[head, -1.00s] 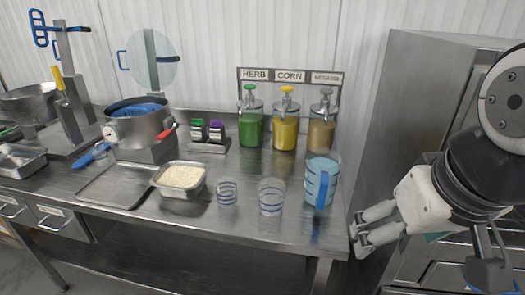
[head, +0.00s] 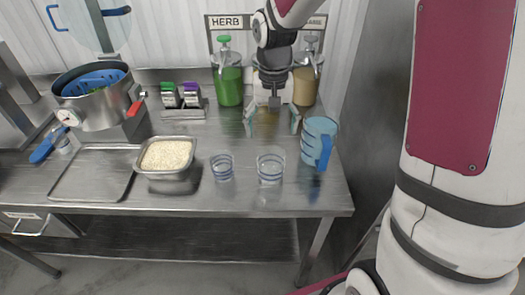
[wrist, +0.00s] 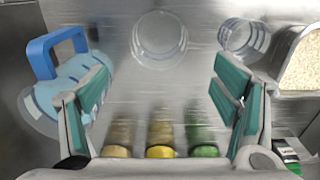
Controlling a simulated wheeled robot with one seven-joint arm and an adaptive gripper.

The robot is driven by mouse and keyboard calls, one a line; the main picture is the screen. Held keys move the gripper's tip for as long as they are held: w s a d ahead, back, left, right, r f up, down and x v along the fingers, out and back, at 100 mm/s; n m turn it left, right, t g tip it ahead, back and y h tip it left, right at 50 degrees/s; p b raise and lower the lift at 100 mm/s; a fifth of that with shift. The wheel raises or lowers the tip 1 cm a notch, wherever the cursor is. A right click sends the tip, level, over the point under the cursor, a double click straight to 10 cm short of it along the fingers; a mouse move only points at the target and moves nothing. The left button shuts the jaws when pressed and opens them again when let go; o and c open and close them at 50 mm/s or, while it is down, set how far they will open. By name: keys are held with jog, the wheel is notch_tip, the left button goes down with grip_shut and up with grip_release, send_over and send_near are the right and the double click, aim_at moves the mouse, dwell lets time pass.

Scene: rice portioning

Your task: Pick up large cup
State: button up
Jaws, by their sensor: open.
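The large cup (head: 270,168) is clear with blue bands and stands upright near the table's front edge in the head view. It also shows in the wrist view (wrist: 159,38) at top centre, between the finger lines and beyond the tips. A smaller clear banded cup (head: 222,167) stands to its left in the head view; it shows at upper right in the wrist view (wrist: 243,38). My gripper (head: 272,121) is open and empty behind the large cup, apart from it. Its teal-padded fingers (wrist: 163,92) are spread wide in the wrist view.
A blue-handled jug (head: 319,143) stands right of the large cup, close to one finger in the wrist view (wrist: 68,84). A rice pan (head: 166,172) is left of the cups. Dispensers, including a green one (head: 229,86), stand behind. The table's front edge (head: 190,211) is near the cups.

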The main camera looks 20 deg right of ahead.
aim_at(271, 151)
notch_tip(271, 151, down, 8)
jog(key=shift+f, duration=0.25)
jog(key=f, duration=0.1)
jog(key=f+p, duration=0.1)
jog(key=f, duration=0.2)
jog(key=shift+s+f, duration=0.15)
jog(key=shift+s, duration=0.1)
jog(key=shift+f, duration=0.55)
jog(key=c, duration=1.1)
